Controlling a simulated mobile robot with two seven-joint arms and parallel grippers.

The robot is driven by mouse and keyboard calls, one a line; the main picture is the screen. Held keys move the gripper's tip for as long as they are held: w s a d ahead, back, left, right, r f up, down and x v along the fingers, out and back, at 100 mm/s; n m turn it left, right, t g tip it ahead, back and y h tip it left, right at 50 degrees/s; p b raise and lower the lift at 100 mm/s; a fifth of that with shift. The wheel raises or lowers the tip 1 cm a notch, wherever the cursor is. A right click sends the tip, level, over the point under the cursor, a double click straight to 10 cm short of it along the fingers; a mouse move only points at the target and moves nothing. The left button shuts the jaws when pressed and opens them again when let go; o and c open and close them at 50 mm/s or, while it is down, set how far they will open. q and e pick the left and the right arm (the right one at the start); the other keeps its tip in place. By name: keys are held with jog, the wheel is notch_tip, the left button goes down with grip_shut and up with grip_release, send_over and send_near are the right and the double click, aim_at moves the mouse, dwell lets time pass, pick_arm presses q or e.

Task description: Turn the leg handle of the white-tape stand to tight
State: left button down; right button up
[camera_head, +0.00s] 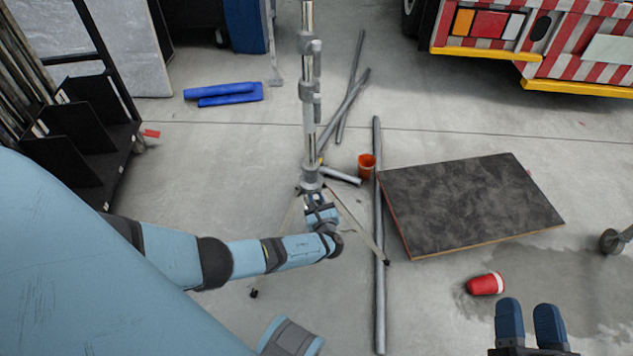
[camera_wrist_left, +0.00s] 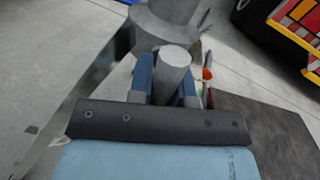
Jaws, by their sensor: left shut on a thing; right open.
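A silver stand (camera_head: 309,130) rises upright at the top centre of the head view, with clamps on its pole and thin legs spread on the floor. I cannot make out white tape on it. My left gripper (camera_head: 316,200) is at the base of the pole. In the left wrist view a grey rounded handle (camera_wrist_left: 174,66) sits between its blue fingers, and the gripper is shut on it. The handle is mostly hidden in the head view by the gripper. My right gripper (camera_head: 528,308) is open and empty at the bottom right, away from the stand.
Loose grey pipes (camera_head: 377,240) lie right of the stand. A dark board (camera_head: 470,205), an orange cup (camera_head: 366,166) and a red cup (camera_head: 486,284) are on the floor. A black rack (camera_head: 85,150) stands left. A striped truck rear (camera_head: 560,40) is at top right.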

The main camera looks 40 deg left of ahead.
pick_arm(q)
jog(key=c, duration=1.1)
grip_release()
pick_arm(e)
jog(key=shift+r, duration=0.1)
pick_arm(q)
jog(key=shift+o, duration=0.2)
jog(key=shift+s+d, duration=0.15)
jog(key=shift+d, duration=0.05)
jog(key=p+v, duration=0.2)
jog(key=v, duration=0.5)
pick_arm(e)
jog(key=shift+g+h, duration=0.8)
jog(key=f, duration=0.2)
jog(key=d+f, duration=0.1)
jog(key=shift+w+d+f, duration=0.1)
jog(key=shift+d+f, duration=0.05)
jog(key=shift+f, duration=0.25)
jog(key=shift+r, duration=0.2)
pick_arm(q)
jog(key=shift+s, duration=0.15)
